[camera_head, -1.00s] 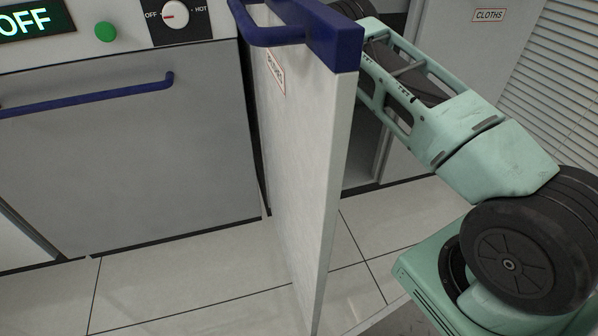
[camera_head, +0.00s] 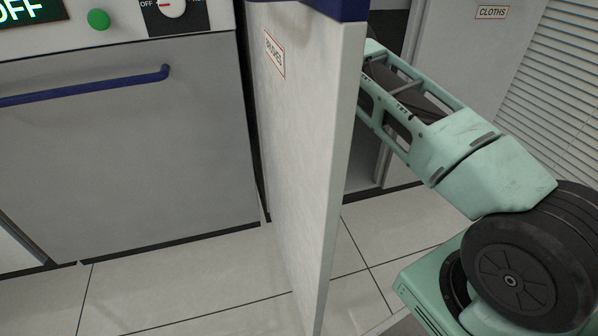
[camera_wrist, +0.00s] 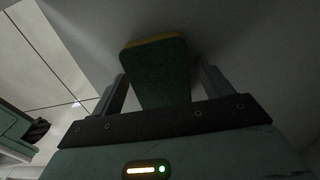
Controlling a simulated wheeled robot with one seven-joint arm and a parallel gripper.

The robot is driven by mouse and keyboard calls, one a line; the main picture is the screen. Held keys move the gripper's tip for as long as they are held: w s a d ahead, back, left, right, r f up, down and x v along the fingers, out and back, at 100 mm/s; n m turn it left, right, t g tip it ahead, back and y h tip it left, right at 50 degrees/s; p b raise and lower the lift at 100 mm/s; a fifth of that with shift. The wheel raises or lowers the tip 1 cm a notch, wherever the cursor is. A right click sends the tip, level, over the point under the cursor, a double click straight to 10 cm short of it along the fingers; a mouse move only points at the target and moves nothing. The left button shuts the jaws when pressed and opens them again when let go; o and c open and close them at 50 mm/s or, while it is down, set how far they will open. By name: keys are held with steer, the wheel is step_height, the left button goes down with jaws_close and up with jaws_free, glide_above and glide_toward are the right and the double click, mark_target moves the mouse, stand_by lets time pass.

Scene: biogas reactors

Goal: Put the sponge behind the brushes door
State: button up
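The brushes door (camera_head: 305,150) stands open, nearly edge-on, in the head view, with a red-framed label on its face and a blue piece at its top. My arm reaches in from the right and passes behind this door, so my gripper is hidden there. In the wrist view my gripper (camera_wrist: 163,85) has the sponge (camera_wrist: 160,72), dark green with a yellow edge, between its two fingers. The fingers look shut on it, though the dim light makes contact hard to see. A grey surface lies just beyond the sponge.
A grey front with a blue bar handle (camera_head: 90,85) is left of the door, below a panel with a green button (camera_head: 98,19) and a knob. A cloths door (camera_head: 460,75) and a slatted panel (camera_head: 555,90) are on the right. Tiled floor (camera_head: 180,285) lies below.

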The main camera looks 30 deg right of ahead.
step_height(320, 180, up, 12)
steer(key=p, duration=0.7)
steer(key=shift+r, duration=0.15)
stand_by(0.5)
